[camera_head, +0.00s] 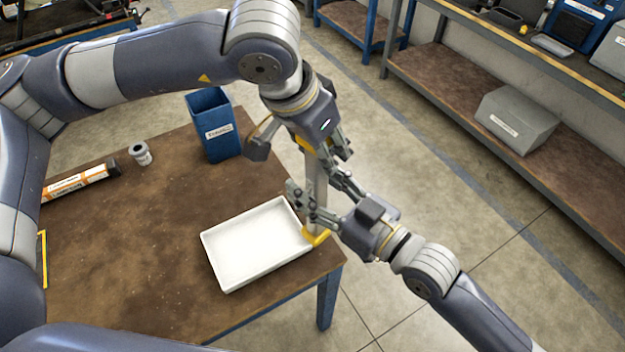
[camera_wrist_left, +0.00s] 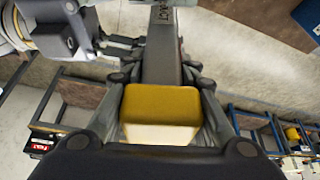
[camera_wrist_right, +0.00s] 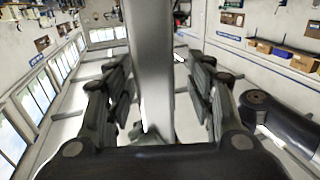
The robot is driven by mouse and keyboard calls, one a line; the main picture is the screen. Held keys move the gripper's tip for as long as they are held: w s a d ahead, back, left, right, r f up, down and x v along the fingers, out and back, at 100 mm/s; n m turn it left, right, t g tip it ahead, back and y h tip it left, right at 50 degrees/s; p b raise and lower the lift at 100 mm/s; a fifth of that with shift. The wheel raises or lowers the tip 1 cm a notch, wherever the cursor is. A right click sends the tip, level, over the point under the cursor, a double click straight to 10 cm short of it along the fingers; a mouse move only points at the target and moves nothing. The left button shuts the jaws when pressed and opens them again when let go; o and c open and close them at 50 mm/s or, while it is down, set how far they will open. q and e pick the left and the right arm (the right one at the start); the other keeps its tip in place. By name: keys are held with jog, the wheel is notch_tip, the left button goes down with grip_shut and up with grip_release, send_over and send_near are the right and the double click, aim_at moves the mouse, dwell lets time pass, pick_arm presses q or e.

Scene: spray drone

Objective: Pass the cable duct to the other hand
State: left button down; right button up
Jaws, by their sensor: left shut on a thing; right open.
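The cable duct is a long grey bar (camera_head: 317,182) with a yellow end piece (camera_head: 318,237) at its lower end. It hangs roughly upright near the table's right corner. My left gripper (camera_head: 313,150) comes from above and is shut on the duct's upper part. In the left wrist view a yellow block (camera_wrist_left: 162,104) lies between its fingers, with the grey duct (camera_wrist_left: 162,55) running away beyond. My right gripper (camera_head: 316,198) is open, its fingers around the duct lower down. In the right wrist view the duct (camera_wrist_right: 151,65) passes between the spread fingers; contact cannot be told.
A white tray (camera_head: 225,238) lies on the brown table (camera_head: 120,260), just left of the duct's lower end. A blue bin (camera_head: 224,145), a small grey fitting (camera_head: 141,153) and an orange-and-black tube (camera_head: 80,182) stand or lie further left. Shelving (camera_head: 440,80) lines the right side.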

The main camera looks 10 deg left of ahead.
jog(key=shift+w+a, duration=0.15)
jog(key=shift+a, duration=0.1)
pick_arm(q)
jog(key=shift+r, duration=0.1)
pick_arm(e)
grip_shut()
pick_arm(q)
jog(key=c, duration=0.9)
grip_release()
jog(key=shift+c, duration=0.2)
pick_arm(e)
jog(key=shift+r, duration=0.1)
